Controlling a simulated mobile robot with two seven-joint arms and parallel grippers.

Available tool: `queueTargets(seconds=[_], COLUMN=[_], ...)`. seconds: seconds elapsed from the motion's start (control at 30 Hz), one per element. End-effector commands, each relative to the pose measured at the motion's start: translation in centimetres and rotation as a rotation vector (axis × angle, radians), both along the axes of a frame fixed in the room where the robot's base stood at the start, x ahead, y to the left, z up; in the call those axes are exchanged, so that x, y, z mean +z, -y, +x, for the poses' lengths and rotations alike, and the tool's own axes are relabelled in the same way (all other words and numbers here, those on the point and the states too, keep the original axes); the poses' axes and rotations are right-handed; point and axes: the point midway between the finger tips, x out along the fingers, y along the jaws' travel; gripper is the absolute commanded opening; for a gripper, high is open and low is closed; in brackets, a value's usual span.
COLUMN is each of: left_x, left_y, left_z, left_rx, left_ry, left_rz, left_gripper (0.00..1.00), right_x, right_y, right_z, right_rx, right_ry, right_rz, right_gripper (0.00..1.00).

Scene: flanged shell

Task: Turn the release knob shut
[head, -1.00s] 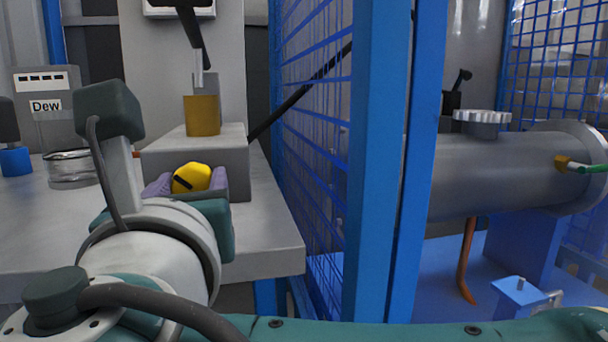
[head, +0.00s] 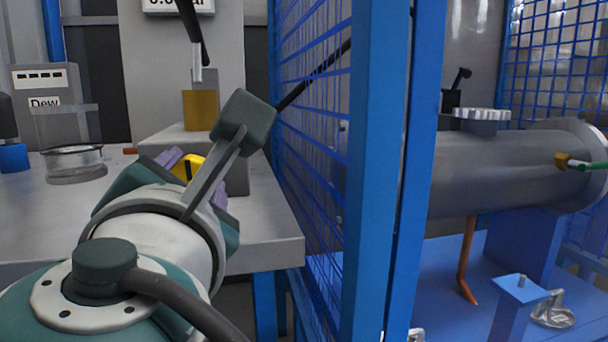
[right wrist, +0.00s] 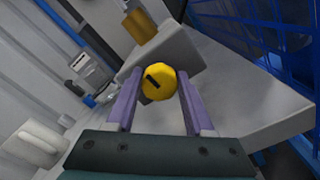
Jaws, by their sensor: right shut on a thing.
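The release knob looks to be the yellow knob (head: 187,168) on the front of a grey block on the bench. My right gripper (head: 193,174), with purple fingers, is around it, and my wrist hides much of the knob in the head view. In the right wrist view the knob (right wrist: 158,84) is round and faceted with a short black mark on its face. The two fingers of my right gripper (right wrist: 159,76) are shut on its two sides. My left gripper is in neither view.
The grey block (head: 165,140) carries a brass cylinder (head: 201,110). A glass dish (head: 74,164) stands on the bench (head: 275,225) at left. A blue mesh fence (head: 318,130) with posts stands close right of the bench. Behind it lies a grey flanged shell (head: 500,172).

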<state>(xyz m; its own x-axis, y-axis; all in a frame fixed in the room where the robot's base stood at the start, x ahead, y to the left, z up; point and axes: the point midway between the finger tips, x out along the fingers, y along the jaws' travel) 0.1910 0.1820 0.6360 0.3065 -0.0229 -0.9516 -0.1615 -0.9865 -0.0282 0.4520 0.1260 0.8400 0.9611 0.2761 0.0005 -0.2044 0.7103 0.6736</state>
Motion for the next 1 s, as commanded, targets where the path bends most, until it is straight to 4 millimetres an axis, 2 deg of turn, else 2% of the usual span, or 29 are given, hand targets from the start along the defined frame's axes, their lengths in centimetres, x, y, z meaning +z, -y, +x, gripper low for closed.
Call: queueTargets(seconds=[0.67, 0.7, 0.8, 1.0], left_x=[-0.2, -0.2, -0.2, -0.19], left_y=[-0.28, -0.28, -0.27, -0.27], left_z=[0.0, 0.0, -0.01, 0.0], left_rx=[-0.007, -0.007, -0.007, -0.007], left_ry=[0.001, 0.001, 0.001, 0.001], left_rz=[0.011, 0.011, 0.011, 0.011], left_gripper=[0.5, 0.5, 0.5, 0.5], right_x=[-0.15, -0.16, -0.13, -0.08], right_y=[0.01, 0.01, 0.01, 0.02], right_z=[-0.02, -0.02, -0.02, -0.02], right_rx=[0.001, 0.001, 0.0, 0.0], right_ry=[-0.021, -0.021, -0.02, -0.018], right_rz=[0.061, 0.061, 0.061, 0.059], right_gripper=[0.0, 0.55, 0.66, 0.66])
